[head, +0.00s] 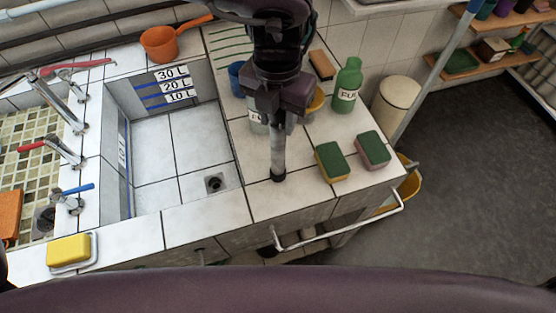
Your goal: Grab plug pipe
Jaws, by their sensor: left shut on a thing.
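The plug pipe (278,157) is a grey upright tube with a dark lower end, seen over the tiled counter right of the basin. My left gripper (277,125) is above it and shut on its upper part, which the fingers hide. I cannot tell whether the pipe's lower end touches the tiles. The basin's drain hole (215,183) is in the floor of the tiled basin (180,155), to the left of the pipe. My right gripper is not in view.
Two green sponges (332,162) (373,150) lie right of the pipe. A green bottle (347,86), a blue cup (236,78) and a partly hidden yellow item stand around my gripper. Taps (66,152) line the left edge. An orange ladle (160,44) is behind the basin. The basin is empty.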

